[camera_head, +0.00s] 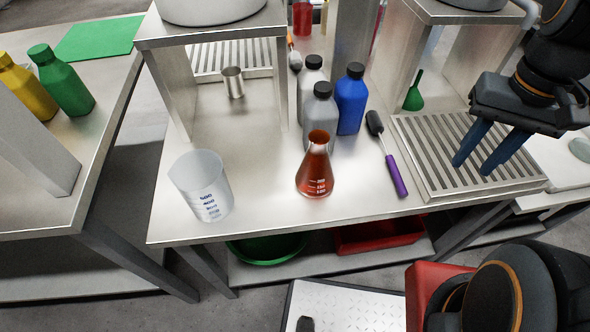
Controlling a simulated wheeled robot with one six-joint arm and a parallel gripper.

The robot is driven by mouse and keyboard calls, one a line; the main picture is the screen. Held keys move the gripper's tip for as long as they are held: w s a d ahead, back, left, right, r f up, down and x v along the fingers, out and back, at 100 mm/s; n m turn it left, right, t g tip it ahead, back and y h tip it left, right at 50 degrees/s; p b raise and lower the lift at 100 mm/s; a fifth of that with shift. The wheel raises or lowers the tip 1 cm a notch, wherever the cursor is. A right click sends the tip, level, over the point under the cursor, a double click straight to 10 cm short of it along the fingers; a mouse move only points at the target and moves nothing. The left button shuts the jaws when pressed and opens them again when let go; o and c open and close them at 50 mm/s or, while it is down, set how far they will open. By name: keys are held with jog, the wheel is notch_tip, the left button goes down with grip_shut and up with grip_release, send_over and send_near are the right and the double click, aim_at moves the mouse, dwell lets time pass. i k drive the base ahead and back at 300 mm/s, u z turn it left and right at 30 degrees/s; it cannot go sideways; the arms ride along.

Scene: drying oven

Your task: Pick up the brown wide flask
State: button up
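The brown wide flask (315,172) is a conical flask of reddish-brown colour with white markings. It stands upright on the steel table (270,215), near its front edge. My gripper (473,167) is at the right, over the slatted drain grate, with its two blue fingers pointing down. The fingers are apart with nothing between them. It is well to the right of the flask and not touching it.
A clear beaker (203,186) stands left of the flask. Grey bottles (320,118) and a blue bottle (351,100) stand close behind it. A purple-handled tool (395,175) lies between flask and grate (440,145). Table legs and raised shelves flank the back.

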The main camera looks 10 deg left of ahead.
aim_at(315, 178)
jog(key=u, duration=1)
jog(key=k, duration=0.8)
jog(key=z, duration=0.65)
jog(key=k, duration=1)
jog(key=u, duration=0.2)
jog(key=i, duration=0.55)
jog(key=u, duration=0.7)
jog(key=i, duration=1.15)
jog(key=z, duration=0.65)
